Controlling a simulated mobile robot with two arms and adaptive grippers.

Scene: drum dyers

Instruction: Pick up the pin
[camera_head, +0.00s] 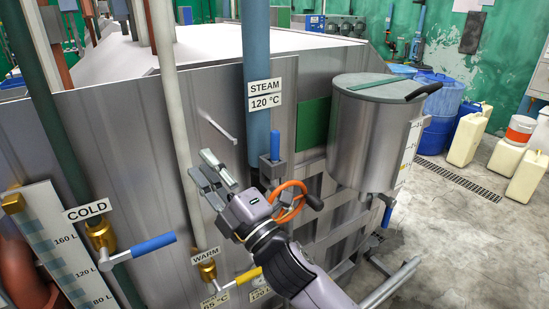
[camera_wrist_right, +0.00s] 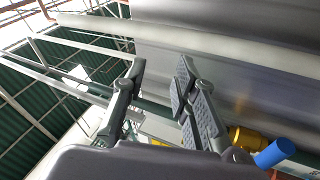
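A thin light metal rod (camera_head: 217,128), which looks like the pin, lies slantwise against the grey metal panel, left of the steam pipe. I cannot tell how it is held there. My right gripper (camera_head: 212,176) is in front of the panel, a little below the rod and apart from it. In the right wrist view the fingers of the right gripper (camera_wrist_right: 160,82) are spread with nothing between them. I cannot make out the rod in that view. My left gripper is not in view.
An orange handwheel (camera_head: 291,203) is close beside my right gripper. The blue steam pipe (camera_head: 256,45) stands right of the rod, with a steel drum (camera_head: 370,140) farther right. Left are a cold-water valve with a blue handle (camera_head: 153,244) and a pale pipe (camera_head: 172,100).

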